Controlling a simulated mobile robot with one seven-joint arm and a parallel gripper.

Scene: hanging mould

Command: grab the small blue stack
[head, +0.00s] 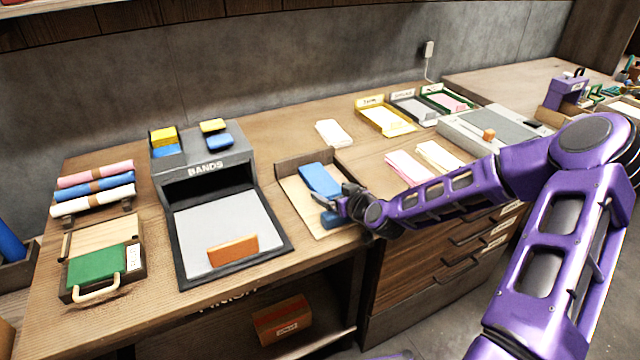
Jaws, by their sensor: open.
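A blue stack (321,181) lies on the pale wooden tray (303,207) at the middle of the bench. A smaller blue piece (330,218) shows on the same tray, just in front of it and partly hidden by my gripper. My gripper (343,203) is open at the tray's right side, close to both blue things. The picture is too small to tell whether the fingers touch either one or stand around it.
The grey BANDS box (205,168) with an orange block (233,250) stands to the left. Pink (408,166) and cream (438,155) stacks lie to the right. A white stack (333,133) lies behind. Yellow, grey and green trays (385,118) stand at the back right.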

